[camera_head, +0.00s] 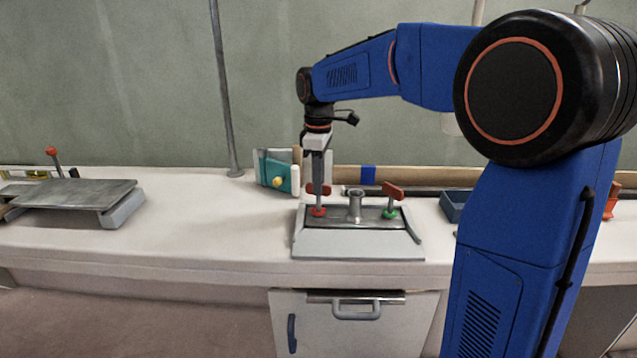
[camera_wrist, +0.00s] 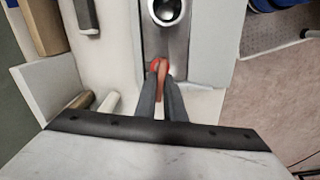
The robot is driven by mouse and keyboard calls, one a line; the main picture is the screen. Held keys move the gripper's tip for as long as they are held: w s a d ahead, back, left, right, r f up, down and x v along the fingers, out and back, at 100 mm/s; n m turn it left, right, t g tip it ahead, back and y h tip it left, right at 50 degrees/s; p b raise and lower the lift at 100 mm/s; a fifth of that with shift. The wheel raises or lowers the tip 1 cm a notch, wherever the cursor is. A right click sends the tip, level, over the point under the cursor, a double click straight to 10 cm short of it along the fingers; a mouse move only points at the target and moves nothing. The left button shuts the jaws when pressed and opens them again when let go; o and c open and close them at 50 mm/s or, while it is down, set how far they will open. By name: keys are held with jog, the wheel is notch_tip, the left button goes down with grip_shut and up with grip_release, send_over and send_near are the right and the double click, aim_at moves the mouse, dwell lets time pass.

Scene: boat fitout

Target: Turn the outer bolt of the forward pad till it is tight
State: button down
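A grey pad (camera_head: 357,243) with a raised post (camera_head: 355,205) in its middle sits at the bench's front edge. Two bolts with red T-handles stand on it. The left bolt (camera_head: 318,212) has a red collar at its foot; the right bolt (camera_head: 391,198) has a green one. My gripper (camera_head: 318,190) points straight down over the left bolt. In the wrist view, my gripper (camera_wrist: 162,88) has its two fingers closed along both sides of the red handle (camera_wrist: 160,72). The fingers partly hide the handle. The frames do not label which bolt is outer.
A teal block with a yellow knob (camera_head: 277,178) stands close behind my gripper. A grey plate (camera_head: 75,195) lies at the left of the bench. A blue bin (camera_head: 453,207) is right of the pad. The bench (camera_head: 215,220) left of the pad is clear.

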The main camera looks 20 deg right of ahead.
jog(key=shift+m, duration=0.3)
jog(key=m, duration=0.4)
jog(key=shift+r+m, duration=0.1)
jog(key=shift+m, duration=1.8)
jog(key=c, duration=1.8)
grip_release()
jog(key=shift+c, duration=0.2)
jog(key=shift+r, duration=0.1)
notch_tip(320, 180, up, 17)
